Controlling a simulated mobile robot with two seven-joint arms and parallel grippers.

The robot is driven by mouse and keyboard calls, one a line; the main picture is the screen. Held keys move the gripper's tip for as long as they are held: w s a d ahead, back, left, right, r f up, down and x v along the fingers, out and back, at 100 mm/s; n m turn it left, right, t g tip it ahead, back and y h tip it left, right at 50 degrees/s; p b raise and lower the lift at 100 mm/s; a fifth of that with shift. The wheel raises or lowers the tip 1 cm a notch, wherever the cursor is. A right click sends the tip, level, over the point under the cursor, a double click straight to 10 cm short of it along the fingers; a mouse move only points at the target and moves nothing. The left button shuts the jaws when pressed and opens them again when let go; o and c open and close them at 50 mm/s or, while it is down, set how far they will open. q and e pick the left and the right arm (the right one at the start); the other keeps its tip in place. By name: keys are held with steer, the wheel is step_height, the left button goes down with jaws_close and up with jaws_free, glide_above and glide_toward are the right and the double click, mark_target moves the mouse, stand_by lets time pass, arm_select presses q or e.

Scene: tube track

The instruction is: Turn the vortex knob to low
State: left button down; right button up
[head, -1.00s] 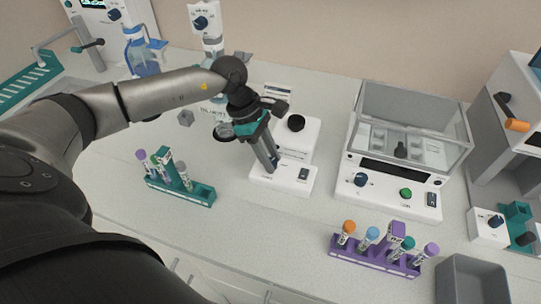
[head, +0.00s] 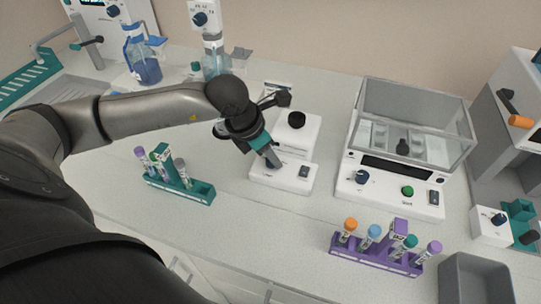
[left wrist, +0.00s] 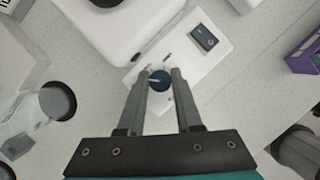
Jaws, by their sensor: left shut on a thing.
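The vortex mixer (head: 297,135) is a white device with a black round cup on top and a low front part. Its dark blue knob (left wrist: 160,82) with a pale pointer line shows in the left wrist view, on the front part. My left gripper (head: 275,165) comes down onto that front part from the upper left. In the left wrist view its two grey fingers (left wrist: 163,73) stand on either side of the knob, shut on it. The head view hides the knob behind the fingers. The setting marks are too small to read. My right gripper is not in view.
A rocker switch (left wrist: 204,38) sits beside the knob on the mixer. A teal tube rack (head: 190,190) stands to the left and a purple rack (head: 375,258) to the right front. A balance with a glass cover (head: 410,110) stands right of the mixer.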

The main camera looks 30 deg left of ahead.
arm_select(q)
steer(key=n+y+b, duration=0.1)
steer(key=n+b, duration=0.1)
steer(key=n, duration=0.2)
steer(key=shift+n+y, duration=0.4)
stand_by(0.4)
steer(key=c, duration=0.9)
jaws_free()
steer(key=shift+o, duration=0.2)
steer(key=p+v, duration=0.1)
steer(key=v, duration=1.4)
steer(key=shift+s+d, duration=0.2)
steer(key=shift+s, duration=0.1)
